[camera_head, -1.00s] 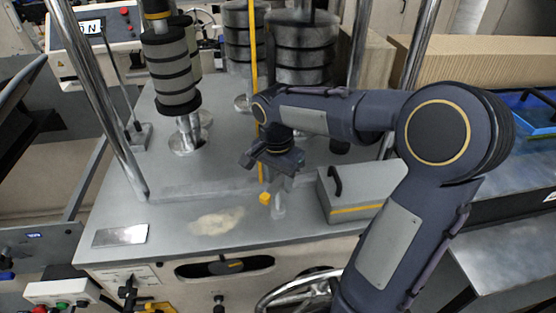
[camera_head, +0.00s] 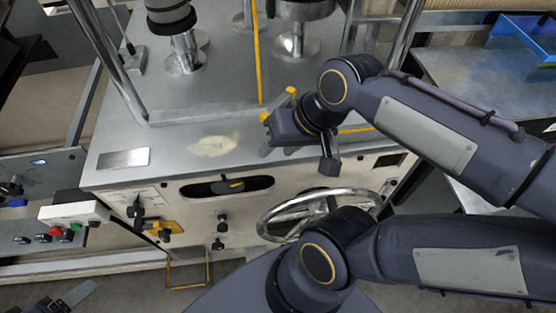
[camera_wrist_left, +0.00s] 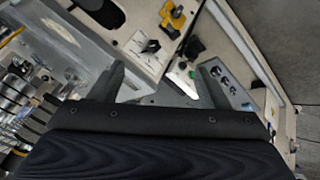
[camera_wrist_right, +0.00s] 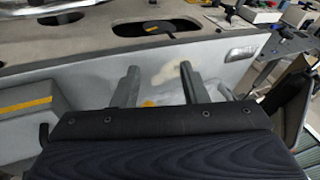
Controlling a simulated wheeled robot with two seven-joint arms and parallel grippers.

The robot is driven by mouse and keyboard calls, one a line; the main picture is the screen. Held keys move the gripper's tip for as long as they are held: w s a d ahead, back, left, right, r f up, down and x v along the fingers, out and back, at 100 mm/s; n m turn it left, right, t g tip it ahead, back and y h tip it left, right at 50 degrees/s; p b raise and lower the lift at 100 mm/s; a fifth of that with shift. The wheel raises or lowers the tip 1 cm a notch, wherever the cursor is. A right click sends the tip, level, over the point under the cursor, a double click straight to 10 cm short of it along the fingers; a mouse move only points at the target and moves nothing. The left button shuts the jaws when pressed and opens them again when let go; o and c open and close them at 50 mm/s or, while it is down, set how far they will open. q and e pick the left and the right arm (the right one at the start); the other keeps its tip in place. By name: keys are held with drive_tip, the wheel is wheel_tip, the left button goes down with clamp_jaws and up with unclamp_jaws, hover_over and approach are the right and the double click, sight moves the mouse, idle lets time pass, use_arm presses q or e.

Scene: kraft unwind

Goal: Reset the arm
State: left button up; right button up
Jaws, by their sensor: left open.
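My right arm reaches across the right side of the head view. Its gripper (camera_head: 290,128) is above the front right of the grey machine deck (camera_head: 165,105). The right wrist view shows its two fingers (camera_wrist_right: 158,78) apart, and no held object is clear. My left gripper (camera_head: 66,303) shows only in part at the bottom left corner of the head view, low in front of the machine. The left wrist view shows its two fingers (camera_wrist_left: 163,78) wide apart with nothing between them.
A handwheel (camera_head: 275,222) and knobs are on the machine's front, close to my right arm. A control box (camera_head: 75,210) with buttons stands out at the left. Rollers (camera_head: 170,20) and upright posts rise from the deck. A blue tray (camera_head: 525,38) is at the back right.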

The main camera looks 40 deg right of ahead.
drive_tip(key=s+a+f+n, duration=0.1)
drive_tip(key=s+a+f+n+t, duration=0.1)
drive_tip(key=shift+s+a+f+n+y, duration=0.2)
drive_tip(key=shift+a+n+y, duration=0.1)
drive_tip(key=shift+y, duration=0.1)
